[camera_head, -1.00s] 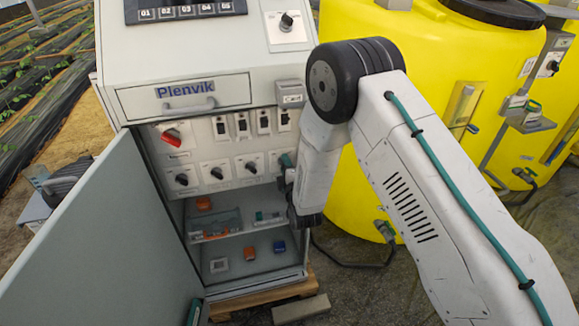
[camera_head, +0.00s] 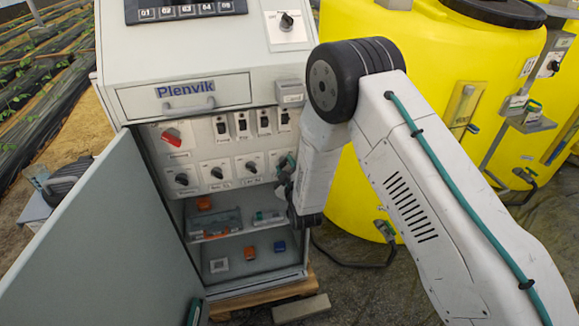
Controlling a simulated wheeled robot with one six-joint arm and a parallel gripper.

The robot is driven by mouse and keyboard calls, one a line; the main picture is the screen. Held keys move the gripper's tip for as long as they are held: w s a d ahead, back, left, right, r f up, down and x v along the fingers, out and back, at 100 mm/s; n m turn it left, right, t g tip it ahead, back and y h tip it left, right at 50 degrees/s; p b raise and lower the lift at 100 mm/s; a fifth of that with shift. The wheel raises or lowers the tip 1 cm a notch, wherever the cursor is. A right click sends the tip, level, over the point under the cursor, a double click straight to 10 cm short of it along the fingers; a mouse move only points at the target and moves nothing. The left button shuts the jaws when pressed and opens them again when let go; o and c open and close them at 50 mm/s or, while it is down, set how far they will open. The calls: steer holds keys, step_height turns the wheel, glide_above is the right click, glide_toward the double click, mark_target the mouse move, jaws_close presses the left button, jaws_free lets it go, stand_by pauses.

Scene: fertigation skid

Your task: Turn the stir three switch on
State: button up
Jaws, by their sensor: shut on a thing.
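The open cabinet holds a grey switch panel (camera_head: 200,155) with an upper row of small switches and a lower row of black rotary switches. Three rotary switches show clearly, at the left (camera_head: 182,180), the middle (camera_head: 216,172) and farther right (camera_head: 251,167). Their labels are too small to read surely. My gripper (camera_head: 284,169) is at the right end of the lower row, against the panel. It is shut on a switch there, which the fingers and my wrist mostly hide. I cannot read that switch's label or its setting.
A red rotary main switch (camera_head: 172,137) sits at the panel's upper left. The cabinet door (camera_head: 105,235) stands open at the left. Shelves below hold small orange, grey and blue parts. A drawer (camera_head: 185,97) is shut above. Yellow tanks (camera_head: 440,70) stand at the right.

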steer(key=shift+w+r, duration=0.15)
steer(key=shift+r, duration=0.05)
stand_by(0.3)
steer(key=o, duration=1)
steer(key=shift+f, duration=0.1)
steer(key=v, duration=0.8)
